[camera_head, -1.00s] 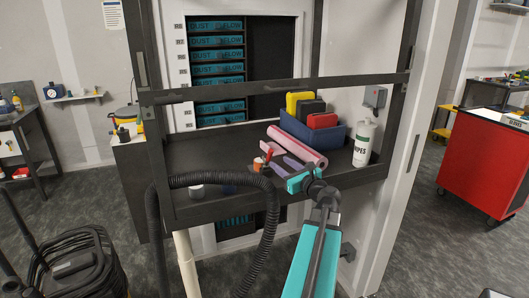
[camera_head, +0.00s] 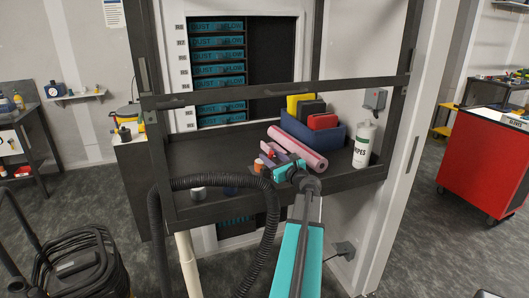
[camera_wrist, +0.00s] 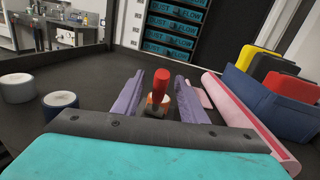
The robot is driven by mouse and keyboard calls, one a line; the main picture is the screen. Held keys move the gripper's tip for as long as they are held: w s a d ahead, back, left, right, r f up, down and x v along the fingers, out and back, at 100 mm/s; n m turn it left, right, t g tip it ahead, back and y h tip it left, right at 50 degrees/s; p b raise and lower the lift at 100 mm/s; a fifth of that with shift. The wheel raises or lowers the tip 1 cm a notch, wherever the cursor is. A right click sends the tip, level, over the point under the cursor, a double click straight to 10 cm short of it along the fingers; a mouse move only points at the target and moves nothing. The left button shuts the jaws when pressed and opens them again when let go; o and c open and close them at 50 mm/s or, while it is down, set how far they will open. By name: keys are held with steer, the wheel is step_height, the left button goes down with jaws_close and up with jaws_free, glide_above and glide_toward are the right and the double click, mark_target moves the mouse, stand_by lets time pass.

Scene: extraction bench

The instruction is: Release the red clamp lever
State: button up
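The red clamp lever (camera_wrist: 161,80) stands upright on an orange base (camera_wrist: 158,103) in the wrist view. My gripper (camera_wrist: 158,90) has two purple fingers, set wide apart, one on each side of the lever. The lever shows between them, with a gap on both sides, so neither finger appears to touch it. In the head view my gripper (camera_head: 272,158) is low over the dark bench, and its fingers partly hide the lever. The lower part of the base is hard to make out.
A pink roll (camera_head: 298,147) lies close to the right of my gripper. Behind it is a blue bin (camera_head: 335,134) with yellow, black and red cases. A white wipes bottle (camera_head: 363,145) stands at right. Two white-topped round pieces (camera_wrist: 61,100) sit at left. A frame bar (camera_head: 230,98) crosses above.

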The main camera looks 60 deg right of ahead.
steer(key=shift+p+x, duration=0.55)
steer(key=shift+x, duration=1.8)
jaws_close()
